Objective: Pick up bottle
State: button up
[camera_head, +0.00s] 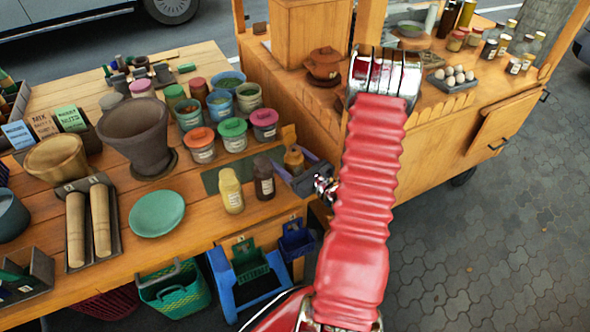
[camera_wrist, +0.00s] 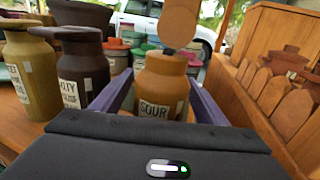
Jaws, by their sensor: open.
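A small orange-brown bottle (camera_head: 293,161) stands at the right edge of the wooden table. In the wrist view this bottle (camera_wrist: 160,82) has a label reading "SOUR". My gripper (camera_head: 297,165) is open, with one purple finger on each side of the bottle. In the wrist view my gripper (camera_wrist: 160,95) shows both fingers flanking it; I cannot tell whether they touch it. The bottle's lower part is hidden behind my gripper body. A yellow bottle (camera_head: 231,191) and a dark brown bottle (camera_head: 264,179) stand to its left, also in the wrist view (camera_wrist: 32,75).
Several lidded jars (camera_head: 233,134) stand behind the bottles. A large mortar (camera_head: 137,138), a green plate (camera_head: 157,213) and a pestle tray (camera_head: 75,264) lie farther left. A wooden cart (camera_head: 425,150) stands close to the right, with a pot (camera_head: 323,64) on it.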

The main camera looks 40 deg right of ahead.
jog(key=shift+c, duration=0.7)
jog(key=c, duration=1.1)
